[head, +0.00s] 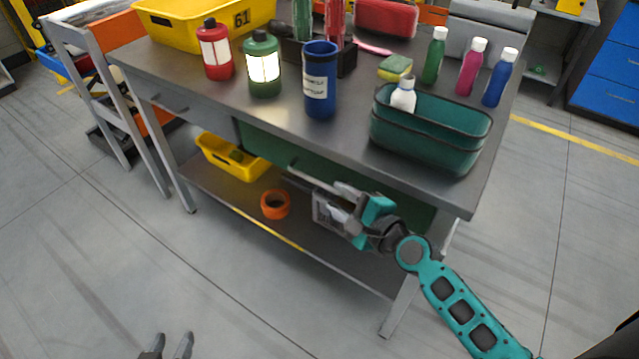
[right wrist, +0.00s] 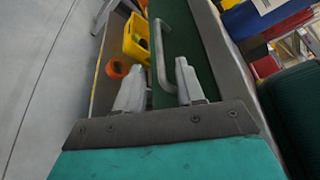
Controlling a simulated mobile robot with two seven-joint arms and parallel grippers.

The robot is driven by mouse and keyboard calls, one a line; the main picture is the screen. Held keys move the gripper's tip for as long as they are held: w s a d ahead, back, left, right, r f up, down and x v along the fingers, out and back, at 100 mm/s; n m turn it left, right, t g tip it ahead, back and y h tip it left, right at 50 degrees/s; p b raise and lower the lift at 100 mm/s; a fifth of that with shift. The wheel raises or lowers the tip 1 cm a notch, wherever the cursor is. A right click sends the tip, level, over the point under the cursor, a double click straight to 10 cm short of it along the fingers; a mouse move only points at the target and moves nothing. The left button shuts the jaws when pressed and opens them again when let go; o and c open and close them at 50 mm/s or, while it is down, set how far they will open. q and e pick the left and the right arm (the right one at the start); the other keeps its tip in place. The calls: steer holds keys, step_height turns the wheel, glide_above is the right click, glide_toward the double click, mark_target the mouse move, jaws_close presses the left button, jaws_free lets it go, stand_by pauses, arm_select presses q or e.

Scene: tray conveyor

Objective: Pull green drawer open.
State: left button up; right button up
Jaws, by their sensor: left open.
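The green drawer (head: 268,143) sits under the front edge of the grey table and looks closed; its front also shows in the right wrist view (right wrist: 186,30). Its pale bar handle (right wrist: 160,52) lies between the fingertips of my right gripper (right wrist: 157,72) in the right wrist view. The right gripper (head: 312,186) is at the drawer front in the head view, with its fingers apart; contact with the handle cannot be told. It hides part of the drawer. My left gripper (head: 168,346) is open and empty over the floor at the bottom edge.
Bottles, a blue canister (head: 320,82) and a dark green basket (head: 428,150) stand on the tabletop. A yellow bin (head: 230,158) and an orange tape roll (head: 275,204) are on the lower shelf (head: 225,205). Floor in front is clear.

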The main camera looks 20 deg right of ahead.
mark_target(320, 185)
steer(key=b+x, duration=0.1)
steer(key=x, duration=0.6)
steer(key=shift+w+a+f, duration=0.1)
steer(key=shift+w+a, duration=0.1)
steer(key=shift+w, duration=0.05)
jaws_close()
stand_by(0.3)
